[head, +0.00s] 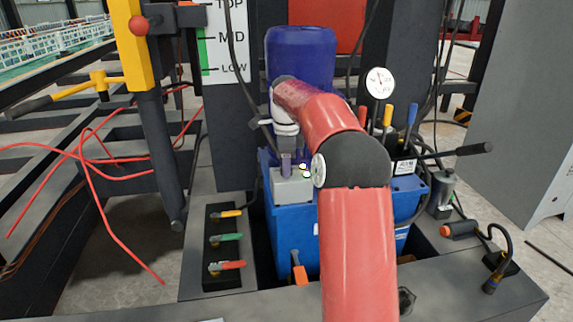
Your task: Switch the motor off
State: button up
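A blue-purple cylindrical motor (301,50) stands upright on the blue power unit (290,235). A small light grey box (292,189) sits at the front top edge of the unit, with a purple upright piece (286,163) on it and a small yellow spot beside it. I cannot tell for sure whether this is the motor's switch. My red arm reaches across the unit, and its wrist bends down in front of the motor. My gripper (288,150) is just above the grey box. Its fingers are small and partly hidden, so its opening and any contact are unclear.
A round gauge (380,82) and several coloured levers (387,114) stand behind my arm at the right. A black valve panel (227,247) with yellow, green and red handles is at left. Red hoses (110,200) hang far left. An orange-tipped cylinder (458,230) lies at right.

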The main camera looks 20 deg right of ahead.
jog(key=c, duration=0.4)
jog(key=shift+o, duration=0.2)
jog(key=n+p, duration=0.1)
jog(key=p, duration=0.1)
jog(key=n+p, duration=0.1)
jog(key=n, duration=0.1)
jog(key=shift+r+n+p, duration=0.2)
jog(key=shift+n+p, duration=0.1)
jog(key=shift+p, duration=0.1)
jog(key=n+p, duration=0.4)
jog(key=n, duration=0.1)
jog(key=shift+n+y, duration=0.3)
jog(key=n+p, duration=0.2)
jog(key=n, duration=0.2)
jog(key=shift+d+f, duration=0.1)
jog(key=shift+f, duration=0.1)
jog(key=shift+n+g, duration=0.3)
jog(key=shift+n, duration=2.1)
